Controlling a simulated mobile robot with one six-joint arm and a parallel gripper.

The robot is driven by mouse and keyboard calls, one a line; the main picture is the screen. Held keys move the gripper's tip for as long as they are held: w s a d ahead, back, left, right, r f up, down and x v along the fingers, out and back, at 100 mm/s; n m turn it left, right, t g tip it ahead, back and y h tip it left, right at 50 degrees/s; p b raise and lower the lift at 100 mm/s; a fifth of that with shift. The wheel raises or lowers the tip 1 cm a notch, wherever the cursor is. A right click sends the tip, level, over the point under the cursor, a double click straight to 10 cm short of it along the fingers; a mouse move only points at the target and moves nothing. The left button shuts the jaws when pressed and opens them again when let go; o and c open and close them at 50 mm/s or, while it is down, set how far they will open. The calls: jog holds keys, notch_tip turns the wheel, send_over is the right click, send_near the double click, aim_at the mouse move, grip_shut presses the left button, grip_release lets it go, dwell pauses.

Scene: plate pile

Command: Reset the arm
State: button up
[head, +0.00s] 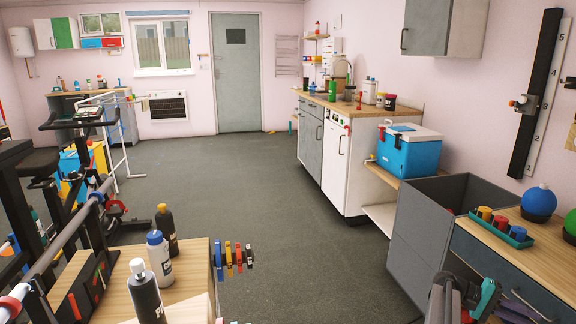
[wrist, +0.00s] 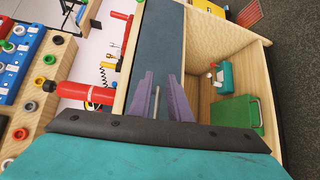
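My gripper (wrist: 158,88) shows in the wrist view, with two purple fingers pointing up the picture behind a dark bar and a teal body. The fingers stand apart, with a dark blue-grey surface between and beyond them. A thin grey rod (wrist: 155,104) shows between the fingers. I cannot tell what it belongs to, and neither finger visibly touches it. In the head view, part of my arm shows at the bottom right edge, in front of the drawer unit. The fingertips cannot be made out there. No plates can be made out in either view.
In the wrist view, a wooden cubby (wrist: 240,60) holds a green box (wrist: 235,112), and a red cylinder (wrist: 88,94) lies left. In the head view, a grey open bin (head: 430,230) stands beside the drawer unit, and bottles stand on a wooden top (head: 190,278). The middle floor is clear.

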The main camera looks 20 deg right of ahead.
jog(key=w+a+f+n+t+y+p, duration=0.15)
jog(key=w+a+f+p, duration=0.35)
jog(key=a, duration=0.7)
jog(key=w+a+f+n+t+y+p, duration=0.1)
jog(key=w+a+f+n+t+p, duration=0.15)
jog(key=a+f, duration=0.65)
jog(key=w+a+f+n+t+y+p, duration=0.1)
jog(key=w+a+f+n+t+p, duration=0.25)
jog(key=a, duration=1.15)
jog(key=s+a+y+p, duration=0.2)
jog(key=s+a+p, duration=0.2)
jog(key=a, duration=0.7)
jog(key=s+a+n+y+p, duration=0.1)
jog(key=s+a+p, duration=0.3)
jog(key=a, duration=0.8)
jog(key=s+a+y+p, duration=0.3)
jog(key=s+a+p, duration=0.1)
jog(key=a, duration=0.8)
jog(key=shift+s+r, duration=0.3)
jog(key=shift+d+y, duration=0.15)
jog(key=shift+y, duration=0.1)
